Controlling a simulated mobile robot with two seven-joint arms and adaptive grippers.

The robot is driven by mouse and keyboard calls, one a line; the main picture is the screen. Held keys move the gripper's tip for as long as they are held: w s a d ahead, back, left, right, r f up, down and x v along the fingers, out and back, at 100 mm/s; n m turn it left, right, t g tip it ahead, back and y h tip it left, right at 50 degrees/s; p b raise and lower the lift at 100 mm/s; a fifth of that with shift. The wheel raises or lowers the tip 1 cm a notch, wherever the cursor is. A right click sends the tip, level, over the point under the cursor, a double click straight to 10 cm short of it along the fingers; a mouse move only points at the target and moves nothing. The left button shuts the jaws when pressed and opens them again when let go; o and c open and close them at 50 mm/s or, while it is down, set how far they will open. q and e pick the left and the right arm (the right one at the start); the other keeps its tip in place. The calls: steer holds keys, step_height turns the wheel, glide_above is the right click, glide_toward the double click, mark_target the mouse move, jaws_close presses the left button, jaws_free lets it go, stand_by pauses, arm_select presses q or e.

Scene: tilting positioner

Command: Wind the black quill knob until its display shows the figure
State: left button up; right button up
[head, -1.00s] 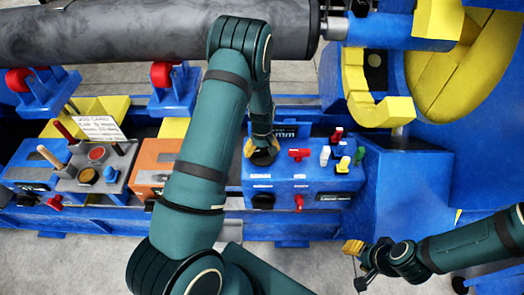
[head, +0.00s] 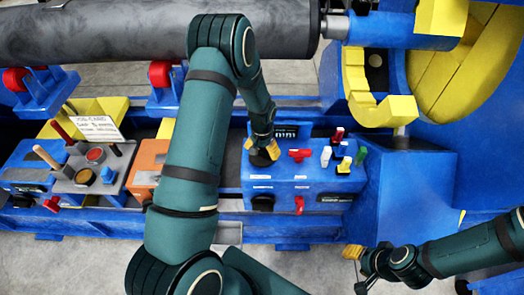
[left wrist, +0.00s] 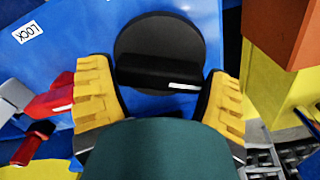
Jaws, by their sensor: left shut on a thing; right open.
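A black round knob (head: 264,158) with a raised bar and a white mark sits on top of the blue control box (head: 285,185). My left gripper (head: 263,147) is shut on it from above. In the left wrist view the knob (left wrist: 160,62) shows its bar, with a yellow finger at either side of my left gripper (left wrist: 160,98). A dark panel with white characters (head: 286,132) stands behind the knob; its text is too small to read surely. My right gripper (head: 356,264) is open and empty at the lower right, away from the box.
A red handle (head: 300,155) is right of the knob, near a LOCK label (left wrist: 28,32). Several coloured levers (head: 340,155) stand farther right. Another black knob (head: 262,203) is on the box's front. A job card (head: 98,127) and a grey box (head: 92,172) are at the left.

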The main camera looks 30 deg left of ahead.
mark_target(262, 150)
arm_select(q)
steer(key=shift+m, duration=0.3)
steer(key=o, duration=1)
steer(key=shift+c, duration=0.2)
step_height(262, 150, up, 12)
stand_by(0.3)
